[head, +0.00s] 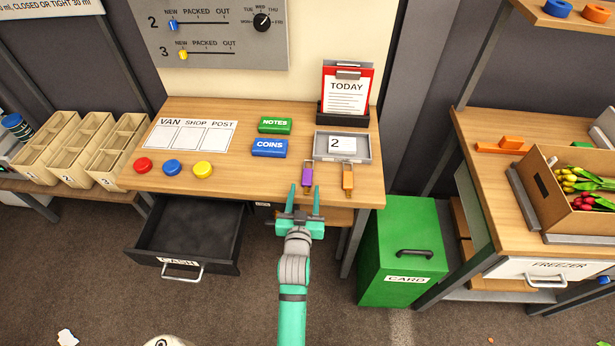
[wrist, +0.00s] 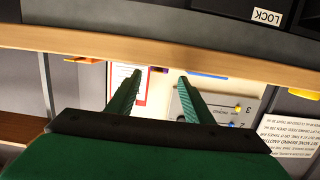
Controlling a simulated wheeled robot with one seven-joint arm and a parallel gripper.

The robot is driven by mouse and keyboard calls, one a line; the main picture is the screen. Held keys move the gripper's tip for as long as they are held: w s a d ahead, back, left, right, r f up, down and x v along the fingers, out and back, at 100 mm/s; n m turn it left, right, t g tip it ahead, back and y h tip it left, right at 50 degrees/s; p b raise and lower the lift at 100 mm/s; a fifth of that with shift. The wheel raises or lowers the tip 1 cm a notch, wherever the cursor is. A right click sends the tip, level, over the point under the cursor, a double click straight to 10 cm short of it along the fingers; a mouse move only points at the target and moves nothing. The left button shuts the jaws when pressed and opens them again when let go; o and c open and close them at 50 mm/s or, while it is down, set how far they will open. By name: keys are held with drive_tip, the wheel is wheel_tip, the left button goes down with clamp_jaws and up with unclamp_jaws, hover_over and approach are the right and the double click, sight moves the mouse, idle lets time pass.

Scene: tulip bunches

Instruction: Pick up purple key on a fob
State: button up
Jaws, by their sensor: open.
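The purple key on a fob (head: 308,174) is at the desk's front edge in the head view, to the left of an orange key on a fob (head: 347,177). My gripper (head: 304,190) is open, with its two teal fingers pointing at the desk edge just below the purple key. In the wrist view my gripper (wrist: 160,78) is also open and apart from the desk edge. A small dark purplish bit shows at the desk edge there, but I cannot tell if it is the key.
The desk (head: 260,183) holds a grey tray (head: 376,148) with a "2" card, a green NOTES box (head: 275,125), a blue COINS box (head: 269,148) and coloured buttons. An open CASH drawer (head: 187,240) juts out at left. A green CARD bin (head: 402,235) stands at right.

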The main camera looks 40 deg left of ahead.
sight(307, 175)
drive_tip(key=shift+x, duration=2.7)
drive_tip(key=shift+d, duration=0.1)
drive_tip(key=c, duration=1.1)
